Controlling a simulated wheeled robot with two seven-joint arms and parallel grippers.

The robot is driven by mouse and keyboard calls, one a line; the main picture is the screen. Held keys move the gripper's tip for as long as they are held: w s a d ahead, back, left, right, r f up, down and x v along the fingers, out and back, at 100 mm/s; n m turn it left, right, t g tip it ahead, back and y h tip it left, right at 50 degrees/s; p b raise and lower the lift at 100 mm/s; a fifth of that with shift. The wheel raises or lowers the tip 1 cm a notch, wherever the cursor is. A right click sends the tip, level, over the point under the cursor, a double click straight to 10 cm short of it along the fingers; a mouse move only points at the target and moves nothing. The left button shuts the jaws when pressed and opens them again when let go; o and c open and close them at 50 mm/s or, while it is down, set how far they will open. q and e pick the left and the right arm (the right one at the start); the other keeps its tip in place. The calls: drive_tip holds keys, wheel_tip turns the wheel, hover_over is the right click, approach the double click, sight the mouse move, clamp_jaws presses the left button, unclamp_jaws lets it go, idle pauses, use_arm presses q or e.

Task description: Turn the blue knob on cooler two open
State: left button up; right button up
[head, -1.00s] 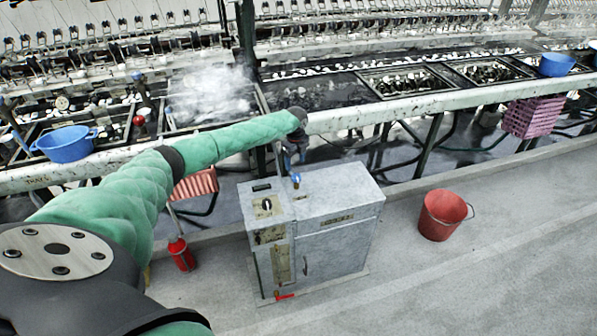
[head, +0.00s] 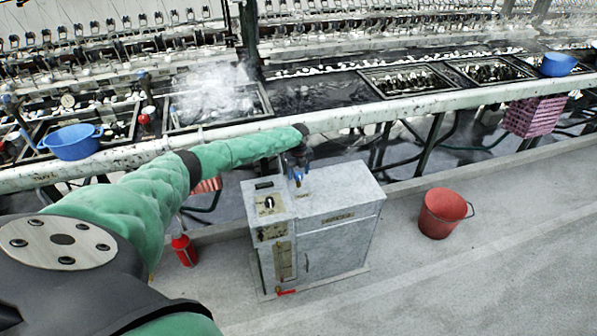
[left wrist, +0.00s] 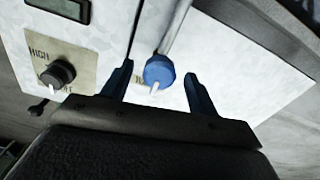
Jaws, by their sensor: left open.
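The cooler (head: 340,222) is a grey metal cabinet standing on the floor in the middle of the head view. Its blue knob (left wrist: 158,72) shows in the left wrist view, round with a pale pointer, at the end of a grey pipe. The knob is a small blue spot in the head view (head: 298,179). My left gripper (left wrist: 160,80) is open, with one dark blue finger on either side of the knob and gaps to both. In the head view my left gripper (head: 297,168) hangs above the cooler's top, small and partly hidden by its wrist. My right gripper is not seen.
A black dial (left wrist: 58,74) and a small display (left wrist: 62,8) sit on the cooler's panel. A red lever (head: 286,292) is at its foot. A red bucket (head: 442,213) stands to the right, a fire extinguisher (head: 183,248) to the left. The basin bench (head: 350,115) runs behind.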

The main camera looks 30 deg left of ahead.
use_arm(q)
drive_tip(key=shift+f, duration=0.25)
drive_tip(key=c, duration=1)
